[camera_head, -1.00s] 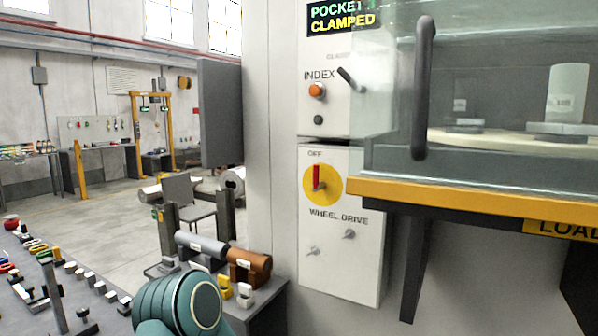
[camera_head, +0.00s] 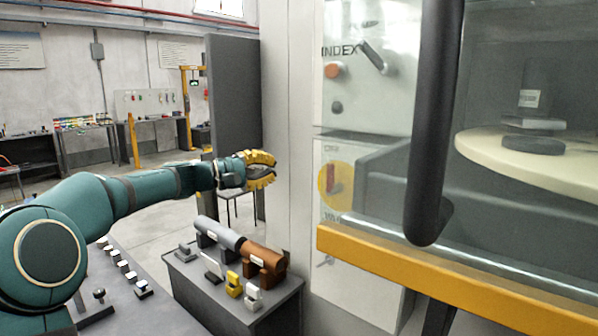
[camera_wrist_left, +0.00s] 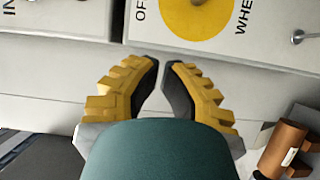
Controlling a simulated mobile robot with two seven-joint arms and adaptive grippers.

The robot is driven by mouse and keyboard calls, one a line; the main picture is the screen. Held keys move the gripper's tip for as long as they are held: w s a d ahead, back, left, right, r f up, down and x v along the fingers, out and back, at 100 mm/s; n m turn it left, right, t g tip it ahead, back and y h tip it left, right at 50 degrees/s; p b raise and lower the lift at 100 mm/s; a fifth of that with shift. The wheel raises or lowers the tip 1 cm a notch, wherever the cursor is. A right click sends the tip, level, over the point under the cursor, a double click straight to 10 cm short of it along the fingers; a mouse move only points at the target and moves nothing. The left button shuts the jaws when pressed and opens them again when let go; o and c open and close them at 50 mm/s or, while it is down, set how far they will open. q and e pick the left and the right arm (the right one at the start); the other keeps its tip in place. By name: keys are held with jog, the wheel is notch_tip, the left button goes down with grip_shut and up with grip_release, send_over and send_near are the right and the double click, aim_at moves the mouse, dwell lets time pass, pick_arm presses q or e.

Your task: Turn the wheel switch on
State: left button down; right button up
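The wheel switch is a yellow disc (camera_head: 323,186) with a red handle (camera_head: 331,180) on a white panel. The handle stands upright, toward the OFF label, and shows through the clear door. My left gripper (camera_head: 274,168) is left of the panel, apart from the switch. In the left wrist view, its yellow-backed fingertips (camera_wrist_left: 161,64) almost meet, with nothing between them. My right gripper is out of view.
The clear door with its black handle (camera_head: 434,120) and yellow ledge (camera_head: 440,270) overlaps the panel's right part. The INDEX knob (camera_head: 377,58) and orange button (camera_head: 334,70) sit above the switch. A low grey bench (camera_head: 190,285) with cylinders stands below my left arm.

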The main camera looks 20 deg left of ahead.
pick_arm(q)
jog(key=w+d, duration=0.1)
jog(key=d, duration=0.2)
jog(key=w+d, duration=0.2)
jog(key=d, duration=0.1)
jog(key=w+d, duration=0.2)
jog(key=d, duration=0.1)
jog(key=shift+w+d+f, duration=0.1)
jog(key=shift+w+f, duration=0.05)
jog(key=shift+w, duration=0.1)
jog(key=shift+s+d, duration=0.35)
jog(key=shift+d, duration=0.2)
